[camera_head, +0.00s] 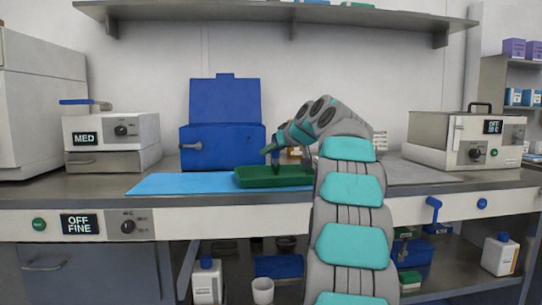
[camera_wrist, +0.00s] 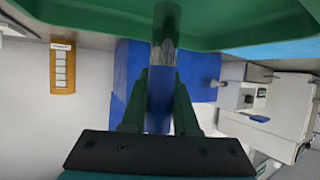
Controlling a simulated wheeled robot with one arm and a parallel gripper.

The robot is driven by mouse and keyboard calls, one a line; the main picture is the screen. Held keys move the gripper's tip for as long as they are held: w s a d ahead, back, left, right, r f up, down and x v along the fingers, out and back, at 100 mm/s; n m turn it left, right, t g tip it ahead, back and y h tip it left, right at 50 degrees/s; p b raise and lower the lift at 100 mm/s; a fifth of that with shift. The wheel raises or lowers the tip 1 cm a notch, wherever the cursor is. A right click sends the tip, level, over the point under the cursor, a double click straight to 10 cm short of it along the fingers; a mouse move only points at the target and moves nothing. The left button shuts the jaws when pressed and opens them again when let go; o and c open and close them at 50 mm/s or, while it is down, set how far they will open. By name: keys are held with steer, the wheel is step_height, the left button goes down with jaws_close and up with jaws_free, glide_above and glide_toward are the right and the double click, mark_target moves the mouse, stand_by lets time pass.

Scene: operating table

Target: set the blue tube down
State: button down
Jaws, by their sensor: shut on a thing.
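The blue tube (camera_wrist: 163,45) stands between the green fingers of my gripper (camera_wrist: 160,88) in the wrist view. It has a clear, shiny end and a blue part between the fingers. My gripper (camera_head: 270,150) is shut on it, above the green tray (camera_head: 258,183) in the head view. The tray also fills the top of the wrist view (camera_wrist: 90,22), where the tube's clear end overlaps it. I cannot tell whether the tube touches the tray floor. In the head view the tube is small and mostly hidden by my gripper.
The tray stands on a light blue mat (camera_head: 160,184) on the bench. A blue box (camera_head: 222,147) with its lid up stands behind it. A device marked MED (camera_head: 112,140) is at left, another device (camera_head: 465,138) at right. An orange rack (camera_head: 293,155) is partly hidden by my arm.

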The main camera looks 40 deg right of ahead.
steer(key=shift+f, duration=0.5)
steer(key=shift+f, duration=0.2)
steer(key=c, duration=0.7)
jaws_free()
steer(key=shift+r, duration=0.2)
steer(key=b+v, duration=0.1)
steer(key=v, duration=1.1)
steer(key=shift+d, duration=0.1)
steer(key=shift+s+f, duration=0.1)
